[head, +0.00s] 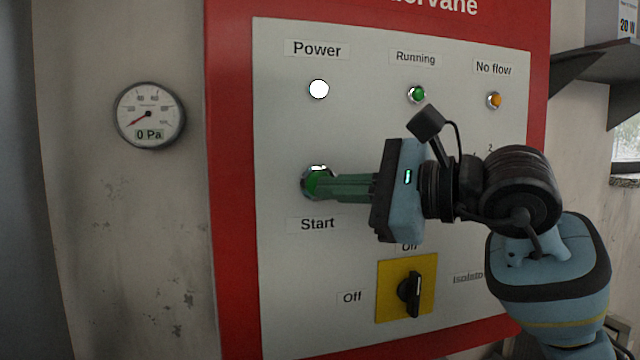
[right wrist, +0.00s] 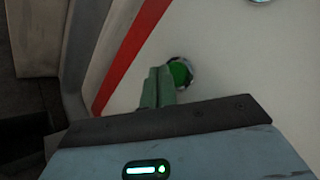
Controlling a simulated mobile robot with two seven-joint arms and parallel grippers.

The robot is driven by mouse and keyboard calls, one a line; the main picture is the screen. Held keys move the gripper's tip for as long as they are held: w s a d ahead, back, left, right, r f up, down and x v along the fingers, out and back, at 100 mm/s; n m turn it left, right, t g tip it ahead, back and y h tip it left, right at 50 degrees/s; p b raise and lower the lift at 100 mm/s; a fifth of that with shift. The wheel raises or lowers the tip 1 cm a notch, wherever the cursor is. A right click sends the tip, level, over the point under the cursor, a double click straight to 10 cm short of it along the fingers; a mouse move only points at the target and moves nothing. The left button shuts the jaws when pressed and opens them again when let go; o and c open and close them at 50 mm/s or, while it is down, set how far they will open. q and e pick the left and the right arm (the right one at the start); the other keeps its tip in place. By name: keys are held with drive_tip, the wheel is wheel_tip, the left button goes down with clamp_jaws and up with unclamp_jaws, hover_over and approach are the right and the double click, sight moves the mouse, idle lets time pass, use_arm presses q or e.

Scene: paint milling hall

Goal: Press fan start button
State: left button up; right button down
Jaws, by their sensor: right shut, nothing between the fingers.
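The green start button (head: 314,188) sits in a metal ring on the white panel, above the label "Start" (head: 318,224). It also shows in the right wrist view (right wrist: 181,73). My right gripper (head: 324,188) is shut and empty, with its green fingers pointing at the button from the right. The fingertips overlap the button in the head view and lie at its lower left edge in the right wrist view (right wrist: 160,72). I cannot tell whether they touch or press it. My left gripper is in neither view.
Above are a white Power lamp (head: 319,89), a green Running lamp (head: 417,94) and an orange No flow lamp (head: 495,100). A black rotary switch (head: 410,294) on a yellow plate is below my gripper. A gauge (head: 149,115) reading 0 Pa hangs left. A shelf (head: 590,66) juts out right.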

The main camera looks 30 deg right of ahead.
drive_tip(key=shift+w, duration=0.1)
drive_tip(key=shift+w+d, duration=0.15)
drive_tip(key=shift+w, duration=0.2)
drive_tip(key=shift+w+d, duration=0.1)
drive_tip(key=shift+w, duration=0.3)
idle(0.8)
drive_tip(key=shift+s, duration=0.1)
drive_tip(key=shift+s+a, duration=0.2)
drive_tip(key=shift+s, duration=0.55)
drive_tip(key=s, duration=0.2)
drive_tip(key=s+a, duration=0.1)
drive_tip(key=s, duration=0.1)
drive_tip(key=shift+s+a+p, duration=0.15)
drive_tip(key=shift+s+p, duration=0.2)
drive_tip(key=shift+s, duration=0.05)
idle(0.9)
